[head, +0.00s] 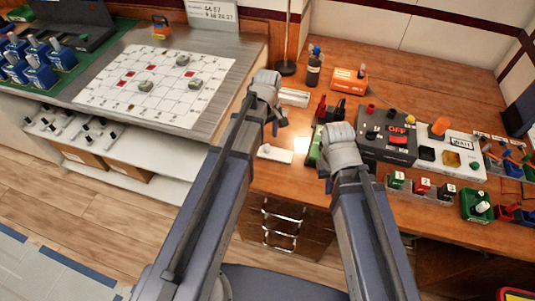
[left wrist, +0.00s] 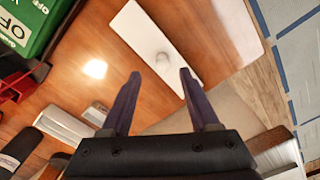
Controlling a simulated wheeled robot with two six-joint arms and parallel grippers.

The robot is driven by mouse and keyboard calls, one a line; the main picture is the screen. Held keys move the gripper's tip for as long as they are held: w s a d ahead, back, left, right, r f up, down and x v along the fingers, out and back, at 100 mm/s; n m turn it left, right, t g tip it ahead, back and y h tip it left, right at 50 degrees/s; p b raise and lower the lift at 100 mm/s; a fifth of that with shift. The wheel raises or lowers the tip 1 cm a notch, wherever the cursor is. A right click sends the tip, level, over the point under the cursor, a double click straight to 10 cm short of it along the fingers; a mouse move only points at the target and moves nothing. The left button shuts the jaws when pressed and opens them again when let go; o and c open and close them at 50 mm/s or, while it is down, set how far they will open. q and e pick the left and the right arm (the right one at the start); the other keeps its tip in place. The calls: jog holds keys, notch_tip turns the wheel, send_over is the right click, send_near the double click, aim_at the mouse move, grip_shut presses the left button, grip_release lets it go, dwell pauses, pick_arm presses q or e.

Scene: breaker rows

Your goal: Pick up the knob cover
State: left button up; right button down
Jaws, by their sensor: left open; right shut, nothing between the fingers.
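A white rectangular plate with a small round knob, which looks like the knob cover (head: 278,155), lies on the wooden desk near its front left edge. In the left wrist view the cover (left wrist: 135,25) lies just beyond my fingertips, its pale knob roughly in line with the gap between them. My left gripper (head: 275,125) is above the desk, behind the cover in the head view; it also shows in the left wrist view (left wrist: 160,76), open and empty. My right gripper (head: 326,180) is shut and empty, right of the cover; its fingers are mostly hidden by its wrist.
A dark control box (head: 388,150) marked OFF stands right of my right arm, with a white panel (head: 450,152) beside it. A dark bottle (head: 314,70) and orange box (head: 349,82) stand further back. A metal-topped counter (head: 225,85) is at left. Desk around the cover is mostly bare.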

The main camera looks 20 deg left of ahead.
aim_at(267, 146)
pick_arm(q)
jog(key=shift+s+a+f+b, duration=0.1)
jog(key=shift+f+b, duration=1.2)
jog(key=shift+f, duration=0.05)
jog(key=shift+s+f+b, duration=0.1)
jog(key=shift+f+b, duration=1.2)
pick_arm(e)
jog(key=shift+f, duration=2.65)
pick_arm(q)
jog(key=shift+r, duration=0.15)
pick_arm(e)
jog(key=shift+r, duration=0.1)
pick_arm(q)
grip_shut()
